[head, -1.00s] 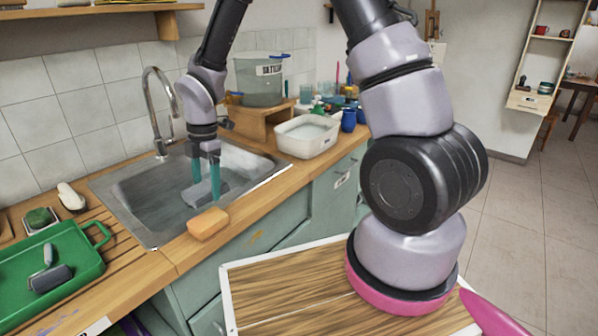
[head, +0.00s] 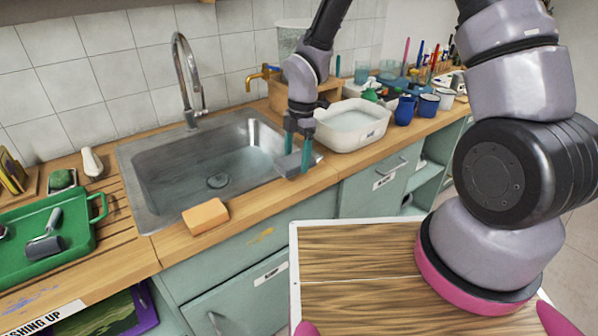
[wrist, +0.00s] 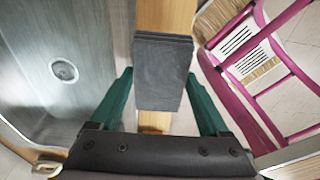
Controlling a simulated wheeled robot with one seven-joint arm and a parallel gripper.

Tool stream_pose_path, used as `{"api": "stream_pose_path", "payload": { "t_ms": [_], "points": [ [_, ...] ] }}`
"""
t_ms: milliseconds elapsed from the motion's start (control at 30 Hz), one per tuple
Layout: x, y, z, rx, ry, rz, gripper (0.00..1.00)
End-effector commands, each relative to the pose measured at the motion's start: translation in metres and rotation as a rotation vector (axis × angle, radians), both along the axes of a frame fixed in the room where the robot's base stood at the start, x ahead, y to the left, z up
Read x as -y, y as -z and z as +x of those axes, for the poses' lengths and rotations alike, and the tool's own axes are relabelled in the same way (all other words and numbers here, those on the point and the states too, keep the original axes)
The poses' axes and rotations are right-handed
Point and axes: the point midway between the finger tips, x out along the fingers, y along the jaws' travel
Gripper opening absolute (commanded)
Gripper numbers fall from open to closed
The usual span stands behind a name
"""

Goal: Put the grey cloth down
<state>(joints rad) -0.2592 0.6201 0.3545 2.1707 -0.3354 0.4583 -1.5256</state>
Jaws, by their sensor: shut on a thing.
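The grey cloth (head: 288,165), a small folded slab, hangs between the teal fingers of my gripper (head: 297,160) in the head view. My gripper is shut on it near the sink's right front corner. In the wrist view the cloth (wrist: 162,75) lies between the two fingertips (wrist: 160,85), over the strip of wooden worktop (wrist: 168,15) beside the sink. I cannot tell whether the cloth touches the worktop. The metal sink (head: 165,185) is empty apart from its drain.
An orange sponge (head: 205,216) lies on the worktop before the sink. A white basin of water (head: 350,125) stands close to the right of my gripper, with blue mugs (head: 405,110) beyond. A green tray (head: 85,240) is at the left.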

Motion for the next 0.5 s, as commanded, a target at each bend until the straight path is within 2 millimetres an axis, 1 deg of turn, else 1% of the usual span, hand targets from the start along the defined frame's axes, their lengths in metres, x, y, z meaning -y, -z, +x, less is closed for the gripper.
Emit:
{"api": "stream_pose_path", "payload": {
  "t_ms": [33,167,400,500],
  "points": [
    [0.0,0.006,-0.001,-0.003,0.0,-0.001,0.09],
    [0.0,0.014,0.0,-0.001,0.0,0.0,0.09],
    [0.0,0.045,-0.001,-0.002,0.0,-0.001,0.09],
    [0.0,0.048,0.0,0.001,0.0,0.001,0.09]
  ]
}}
